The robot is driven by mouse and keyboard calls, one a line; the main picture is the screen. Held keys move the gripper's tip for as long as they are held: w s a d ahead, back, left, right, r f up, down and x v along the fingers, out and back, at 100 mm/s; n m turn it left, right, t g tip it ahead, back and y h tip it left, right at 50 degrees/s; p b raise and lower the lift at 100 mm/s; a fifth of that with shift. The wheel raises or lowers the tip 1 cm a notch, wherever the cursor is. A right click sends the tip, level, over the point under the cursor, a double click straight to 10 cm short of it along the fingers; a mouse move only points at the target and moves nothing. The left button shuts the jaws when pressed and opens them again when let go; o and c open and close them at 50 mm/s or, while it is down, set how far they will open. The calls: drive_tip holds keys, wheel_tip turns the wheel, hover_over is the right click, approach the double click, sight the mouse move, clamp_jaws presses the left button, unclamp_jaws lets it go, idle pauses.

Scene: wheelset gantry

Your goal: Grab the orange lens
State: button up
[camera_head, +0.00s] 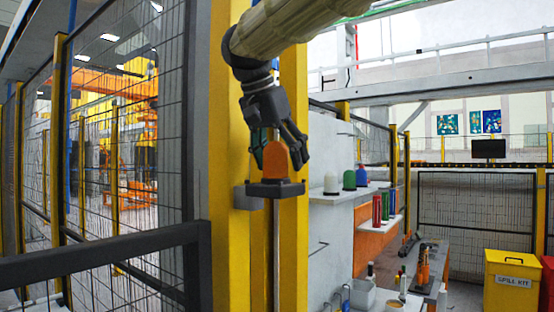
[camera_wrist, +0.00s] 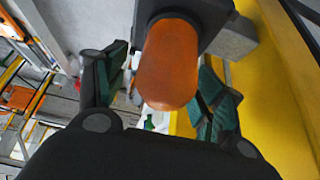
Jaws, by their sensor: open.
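The orange lens (camera_head: 275,160) is a dome-topped piece standing upright on a dark plate (camera_head: 275,189) at the yellow post. My gripper (camera_head: 277,153) is open at the lens, with one finger on each side of it in the head view. In the wrist view the orange lens (camera_wrist: 169,64) fills the middle, between the green-padded fingers of my gripper (camera_wrist: 165,88). A gap shows on the left side; whether the right finger touches it I cannot tell. The rear of the lens is hidden.
The yellow post (camera_head: 232,150) stands right behind the lens, and mesh fencing (camera_head: 130,150) is at left. A white shelf (camera_head: 345,194) to the right bears a white, a green and a blue dome. Coloured cylinders (camera_head: 377,210) stand lower. A yellow bin (camera_head: 511,282) is at far right.

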drive_tip(key=shift+w+a+f, duration=0.1)
drive_tip(key=shift+w+f, duration=0.25)
drive_tip(key=shift+f, duration=0.1)
drive_tip(key=shift+s+r, duration=0.15)
drive_tip(key=shift+s, duration=0.2)
drive_tip(key=shift+w, duration=0.25)
drive_tip(key=c, duration=0.9)
drive_tip(key=shift+c, duration=1.2)
drive_tip(key=shift+s, duration=0.15)
